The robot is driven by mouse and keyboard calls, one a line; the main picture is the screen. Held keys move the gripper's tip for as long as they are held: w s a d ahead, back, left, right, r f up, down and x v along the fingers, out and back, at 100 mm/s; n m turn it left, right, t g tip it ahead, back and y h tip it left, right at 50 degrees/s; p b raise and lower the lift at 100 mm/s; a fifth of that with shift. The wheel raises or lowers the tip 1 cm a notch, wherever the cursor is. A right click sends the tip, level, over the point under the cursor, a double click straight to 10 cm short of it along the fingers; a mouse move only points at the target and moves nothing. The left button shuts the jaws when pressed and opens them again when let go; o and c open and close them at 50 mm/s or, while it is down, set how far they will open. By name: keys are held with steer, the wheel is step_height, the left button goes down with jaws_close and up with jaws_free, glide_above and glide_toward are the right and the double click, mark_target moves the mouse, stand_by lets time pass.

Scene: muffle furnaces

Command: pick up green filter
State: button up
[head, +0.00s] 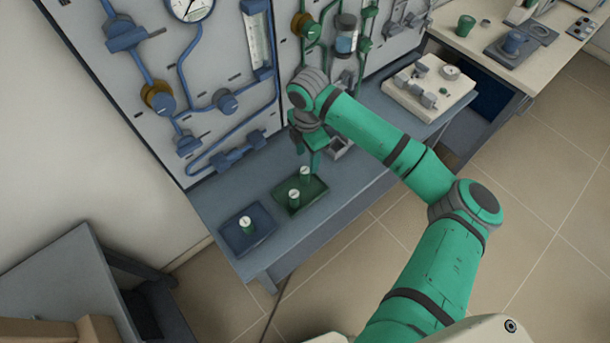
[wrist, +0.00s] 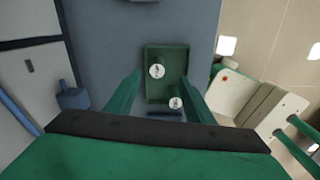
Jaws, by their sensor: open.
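In the head view a green tray (head: 316,190) on the blue bench holds two green filters with pale round tops, the near one (head: 294,197) and the far one (head: 305,175). My gripper (head: 307,161) is open above the far end of the green tray, close to the far filter. In the wrist view the green tray (wrist: 152,96) and its two filters, the upper (wrist: 157,72) and the lower (wrist: 176,103), show between my open fingers (wrist: 161,76). Nothing is visibly held.
A wall panel with blue pipes (head: 180,75) and a gauge (head: 190,8) stands behind the bench (head: 350,170). A pale device (head: 428,86) stands farther right on the bench. A dark side table (head: 60,270) is at lower left. Bench surface around the trays is clear.

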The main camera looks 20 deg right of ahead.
mark_target(304, 170)
steer(key=f, duration=0.8)
steer(key=shift+w+a+f, duration=0.1)
steer(key=shift+a+f, duration=0.1)
steer(key=shift+a, duration=0.15)
steer(key=c, duration=1.1)
